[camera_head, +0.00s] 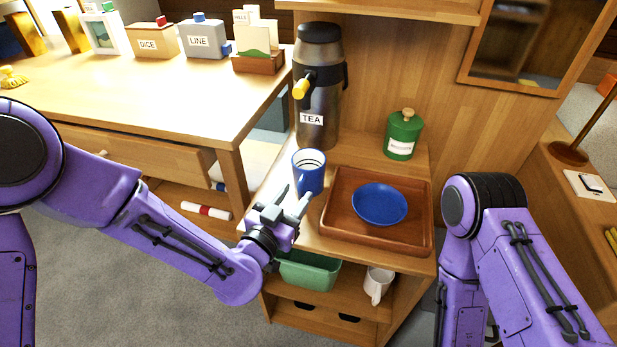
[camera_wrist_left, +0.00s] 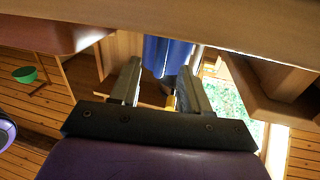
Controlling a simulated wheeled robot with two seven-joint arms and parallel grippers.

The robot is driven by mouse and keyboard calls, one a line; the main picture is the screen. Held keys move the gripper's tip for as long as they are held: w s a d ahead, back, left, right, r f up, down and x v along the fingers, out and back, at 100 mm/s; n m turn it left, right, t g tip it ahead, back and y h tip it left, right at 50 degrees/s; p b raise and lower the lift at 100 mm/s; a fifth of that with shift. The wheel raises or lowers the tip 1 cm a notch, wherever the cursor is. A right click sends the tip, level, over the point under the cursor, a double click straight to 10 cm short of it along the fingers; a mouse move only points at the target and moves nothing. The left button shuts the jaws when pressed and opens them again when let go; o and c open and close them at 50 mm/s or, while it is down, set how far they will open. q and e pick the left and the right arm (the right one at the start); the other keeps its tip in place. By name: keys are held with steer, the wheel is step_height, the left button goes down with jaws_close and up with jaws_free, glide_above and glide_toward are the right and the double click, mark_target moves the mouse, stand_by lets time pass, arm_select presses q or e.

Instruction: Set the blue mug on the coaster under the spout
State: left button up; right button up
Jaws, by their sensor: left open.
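The blue mug (camera_head: 316,182) stands upright at the left edge of the small counter, in front of the tea dispenser (camera_head: 322,88). The dispenser has a yellow spout (camera_head: 301,87) above and behind the mug. No coaster can be made out. My left gripper (camera_head: 290,205) is open and empty, just in front of the mug. In the left wrist view the blue mug (camera_wrist_left: 166,50) shows beyond and between the open fingers (camera_wrist_left: 158,85), seemingly apart from them. My right arm is at the right; its gripper is out of view.
A wooden tray (camera_head: 425,218) holding a blue bowl (camera_head: 380,204) lies right of the mug. A green canister (camera_head: 403,136) stands behind it. The shelf below holds a green bin (camera_head: 310,272) and a white mug (camera_head: 377,284). A desk (camera_head: 200,90) stands at the left.

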arm_select(q)
steer(key=shift+w+d, duration=0.25)
steer(key=shift+w, duration=0.15)
jaws_close()
